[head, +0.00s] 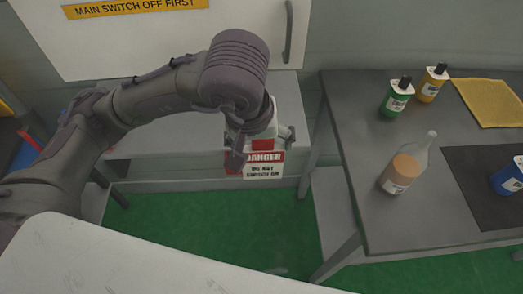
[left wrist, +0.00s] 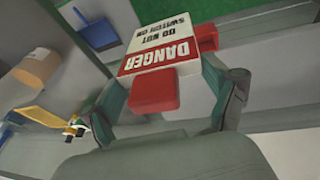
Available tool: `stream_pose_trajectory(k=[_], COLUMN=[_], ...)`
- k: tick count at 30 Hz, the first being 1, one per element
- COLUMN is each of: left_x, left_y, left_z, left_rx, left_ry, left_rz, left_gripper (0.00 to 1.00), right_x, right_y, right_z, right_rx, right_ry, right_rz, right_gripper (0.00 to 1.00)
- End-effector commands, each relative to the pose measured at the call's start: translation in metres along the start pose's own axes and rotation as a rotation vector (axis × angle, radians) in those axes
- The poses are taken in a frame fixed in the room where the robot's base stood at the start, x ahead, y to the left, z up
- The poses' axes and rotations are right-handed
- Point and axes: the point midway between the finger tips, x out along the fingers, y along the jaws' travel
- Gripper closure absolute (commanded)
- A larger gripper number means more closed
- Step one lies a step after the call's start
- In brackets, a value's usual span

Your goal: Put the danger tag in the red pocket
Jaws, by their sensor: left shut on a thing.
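The danger tag (head: 263,168) is a white card with a red DANGER band and a red block at its top. My left gripper (head: 262,143) is shut on it and holds it in the air, hanging face out in front of the grey bench. In the left wrist view the tag (left wrist: 168,48) lies beyond the fingers, with its red block (left wrist: 154,90) between them. A narrow red strip (head: 26,136) shows at the left edge of the head view, beside blue. I cannot tell whether it is the red pocket. My right gripper is not in view.
A grey table (head: 350,110) on the right holds a green bottle (head: 396,97), a yellow bottle (head: 432,84), a clear bottle with orange contents (head: 404,172), a blue bottle (head: 509,179) and a yellow cloth (head: 490,101). A white surface (head: 130,262) fills the near left.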

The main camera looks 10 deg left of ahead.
Motion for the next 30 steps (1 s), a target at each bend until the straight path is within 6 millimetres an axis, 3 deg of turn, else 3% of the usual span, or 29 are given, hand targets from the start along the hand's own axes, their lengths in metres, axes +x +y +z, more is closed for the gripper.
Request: stream_pose_trajectory(k=[6, 13, 17, 24, 30], left_x=[0.036, 0.064, 0.071, 0.102, 0.108], left_y=[-0.027, -0.044, -0.047, -0.051, -0.052], left_z=[-0.038, -0.066, -0.069, -0.060, -0.060], left_rx=[-0.007, -0.003, 0.000, 0.001, 0.002], left_ry=[-0.005, -0.002, -0.003, -0.004, 0.000], left_rz=[-0.007, -0.001, -0.001, 0.000, 0.001], left_gripper=[0.50, 0.50, 0.50, 0.50, 0.50], right_x=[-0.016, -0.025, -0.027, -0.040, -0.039], right_y=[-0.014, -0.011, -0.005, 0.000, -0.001], right_z=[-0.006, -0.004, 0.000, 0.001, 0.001], right_rx=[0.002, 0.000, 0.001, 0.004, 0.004], right_ry=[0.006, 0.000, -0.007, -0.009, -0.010], right_rz=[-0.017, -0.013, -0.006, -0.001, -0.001], right_gripper=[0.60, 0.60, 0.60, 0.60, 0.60])
